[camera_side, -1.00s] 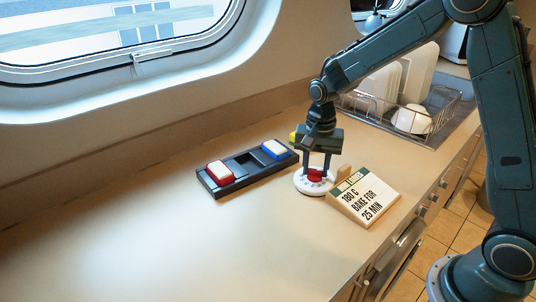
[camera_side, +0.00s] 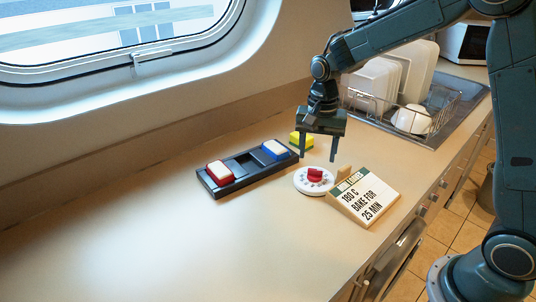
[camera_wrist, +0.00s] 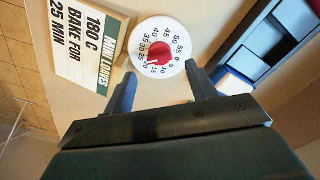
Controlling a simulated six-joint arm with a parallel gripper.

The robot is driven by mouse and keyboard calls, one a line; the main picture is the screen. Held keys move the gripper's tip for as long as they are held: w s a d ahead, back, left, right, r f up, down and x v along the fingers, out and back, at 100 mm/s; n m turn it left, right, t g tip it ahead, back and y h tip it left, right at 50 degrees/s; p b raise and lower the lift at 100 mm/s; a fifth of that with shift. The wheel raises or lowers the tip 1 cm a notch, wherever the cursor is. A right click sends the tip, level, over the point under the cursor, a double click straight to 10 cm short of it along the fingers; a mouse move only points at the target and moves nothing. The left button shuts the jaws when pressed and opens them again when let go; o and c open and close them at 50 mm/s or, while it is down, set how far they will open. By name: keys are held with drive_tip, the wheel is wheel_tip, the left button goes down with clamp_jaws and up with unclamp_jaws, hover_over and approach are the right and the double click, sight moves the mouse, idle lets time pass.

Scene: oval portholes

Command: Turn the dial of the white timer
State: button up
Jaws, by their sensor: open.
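The white timer (camera_side: 319,190) lies flat on the counter, with a red dial knob (camera_side: 315,175) at its centre. In the wrist view the timer's numbered face (camera_wrist: 172,30) shows, and the red knob (camera_wrist: 160,52) has a pale mark toward its lower left; I cannot read the exact number it meets. My gripper (camera_side: 318,157) is open and empty, above and slightly behind the timer, not touching the knob. In the wrist view its two fingers (camera_wrist: 160,82) stand apart below the dial. A card (camera_side: 367,198) reading "180 C bake for 25 min" leans right beside the timer.
A dark tray (camera_side: 229,187) left of the timer holds a red-based block (camera_side: 220,173) and a blue block (camera_side: 275,150), with an empty slot between. A yellow block (camera_side: 301,140) sits behind the gripper. A dish rack (camera_side: 440,112) stands back right. The left counter is clear.

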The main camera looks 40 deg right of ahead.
sight(317, 171)
wheel_tip(317, 171, up, 9)
idle(0.4)
drive_tip(key=s+a+r+n+t, duration=0.1)
drive_tip(key=s+n, duration=0.4)
drive_tip(key=s, duration=0.7)
drive_tip(key=s+r+n+t, duration=0.2)
drive_tip(key=s+n+t, duration=0.2)
drive_tip(key=s, duration=0.7)
drive_tip(key=shift+s+a+r+n+t, duration=0.3)
drive_tip(key=shift+s+a+n, duration=0.1)
drive_tip(key=shift+n, duration=0.6)
idle(0.3)
